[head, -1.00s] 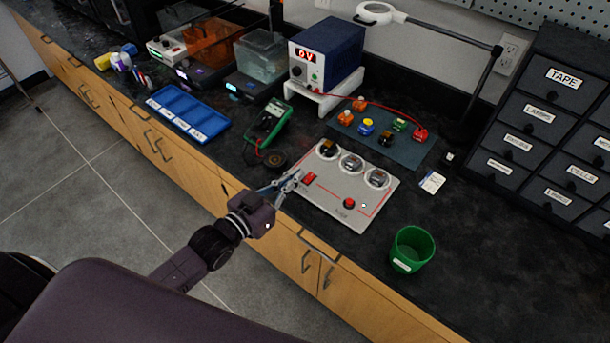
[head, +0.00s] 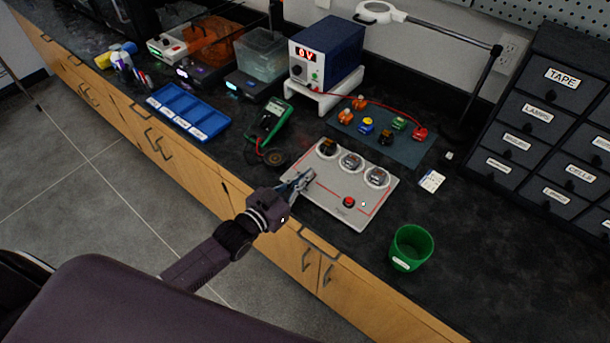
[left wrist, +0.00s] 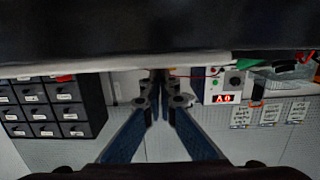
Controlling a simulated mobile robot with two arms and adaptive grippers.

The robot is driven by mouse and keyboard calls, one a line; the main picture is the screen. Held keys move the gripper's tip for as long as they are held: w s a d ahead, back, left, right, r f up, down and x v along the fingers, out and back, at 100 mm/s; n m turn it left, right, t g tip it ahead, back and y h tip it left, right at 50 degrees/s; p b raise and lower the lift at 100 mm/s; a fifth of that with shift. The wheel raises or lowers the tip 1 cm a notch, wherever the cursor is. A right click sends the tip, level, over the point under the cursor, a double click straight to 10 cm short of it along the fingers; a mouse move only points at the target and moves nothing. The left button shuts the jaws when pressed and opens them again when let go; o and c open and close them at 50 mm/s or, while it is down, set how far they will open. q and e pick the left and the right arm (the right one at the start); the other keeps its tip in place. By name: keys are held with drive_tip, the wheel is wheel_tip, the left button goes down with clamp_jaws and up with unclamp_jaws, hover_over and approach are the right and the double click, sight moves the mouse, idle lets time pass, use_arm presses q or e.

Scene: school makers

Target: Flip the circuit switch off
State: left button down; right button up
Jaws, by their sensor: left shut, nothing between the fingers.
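The circuit board (head: 325,198) is a light grey panel flat on the black bench, with three round components along its far side and a red round button (head: 348,202) near its front. A small red switch was at the board's left part a second ago; my left gripper now covers that spot and hides it. My left gripper (head: 308,175) is shut and empty, its tips at or just over the board's left part. I cannot tell whether they touch the switch. In the left wrist view the fingers (left wrist: 160,95) are together. My right gripper is not in view.
A multimeter (head: 267,121) lies left of the board and a green cup (head: 411,248) stands to its right. Behind are a dark mat (head: 400,150) with small coloured parts and a blue power supply (head: 340,55). Labelled drawers (head: 550,110) stand at the right.

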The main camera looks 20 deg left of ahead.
use_arm(q)
drive_tip(key=shift+f, duration=0.3)
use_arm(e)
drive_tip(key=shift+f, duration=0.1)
use_arm(q)
drive_tip(key=r+p, duration=0.2)
drive_tip(key=r, duration=0.1)
drive_tip(key=w+r+p, duration=0.1)
drive_tip(key=r+p, duration=0.1)
drive_tip(key=shift+d, duration=0.1)
drive_tip(key=shift+s+a+f+b, duration=0.15)
drive_tip(key=shift+s+b, duration=0.1)
drive_tip(key=shift+s, duration=0.3)
drive_tip(key=shift+s+a+f+b, duration=0.1)
drive_tip(key=shift+s+b, duration=0.15)
drive_tip(key=shift+s, duration=0.25)
drive_tip(key=s+a+r, duration=0.2)
drive_tip(key=s+r, duration=0.1)
drive_tip(key=s, duration=0.4)
drive_tip(key=shift+a+b, duration=0.35)
drive_tip(key=shift+b, duration=0.05)
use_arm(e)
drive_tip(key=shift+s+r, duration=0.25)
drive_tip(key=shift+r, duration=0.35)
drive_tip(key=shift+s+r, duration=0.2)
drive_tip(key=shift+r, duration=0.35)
